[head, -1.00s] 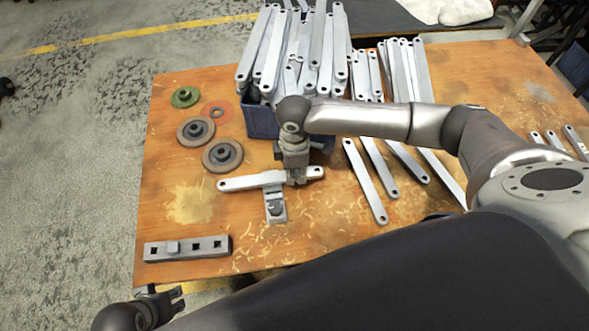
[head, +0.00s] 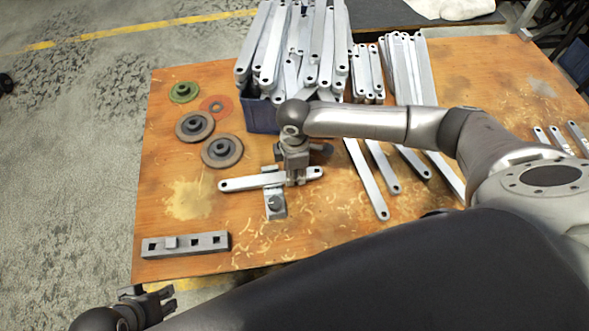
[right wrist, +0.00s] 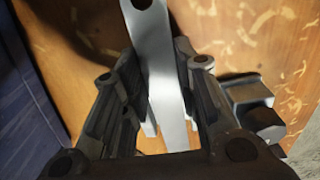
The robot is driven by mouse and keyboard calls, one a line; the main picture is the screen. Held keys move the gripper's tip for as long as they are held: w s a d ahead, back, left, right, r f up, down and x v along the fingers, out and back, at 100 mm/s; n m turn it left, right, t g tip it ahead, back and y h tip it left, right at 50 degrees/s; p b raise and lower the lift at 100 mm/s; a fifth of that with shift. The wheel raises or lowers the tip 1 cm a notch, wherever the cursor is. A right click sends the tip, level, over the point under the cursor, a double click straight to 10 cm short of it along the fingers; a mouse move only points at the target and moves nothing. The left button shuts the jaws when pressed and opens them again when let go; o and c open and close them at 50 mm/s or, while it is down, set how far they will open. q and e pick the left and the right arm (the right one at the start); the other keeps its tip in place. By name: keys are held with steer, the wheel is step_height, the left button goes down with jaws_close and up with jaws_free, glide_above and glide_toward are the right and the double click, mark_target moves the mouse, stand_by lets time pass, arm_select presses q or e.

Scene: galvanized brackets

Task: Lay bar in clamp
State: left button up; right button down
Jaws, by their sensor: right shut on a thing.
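My right gripper (head: 298,180) is shut on a silver bar (head: 240,183) with a hole at each end, right of the bar's middle. The bar lies crosswise over the metal clamp (head: 275,207), whose front part with a round knob shows below the bar. I cannot tell whether the bar rests in the clamp or is just above it. In the right wrist view the bar (right wrist: 165,70) runs between the two fingers, and part of the clamp (right wrist: 255,105) shows at the right. My left gripper (head: 165,302) is off the table's near left edge, its fingers apart and empty.
A blue bin (head: 262,115) heaped with bars stands behind my right gripper. Several loose bars (head: 367,180) lie to the right. Grinding discs (head: 222,151) lie at the left, and a block with square holes (head: 186,244) lies at the front left. The wooden table's front middle is free.

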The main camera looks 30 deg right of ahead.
steer(key=c, duration=1.1)
jaws_free()
steer(key=shift+o, duration=0.2)
step_height(320, 180, up, 12)
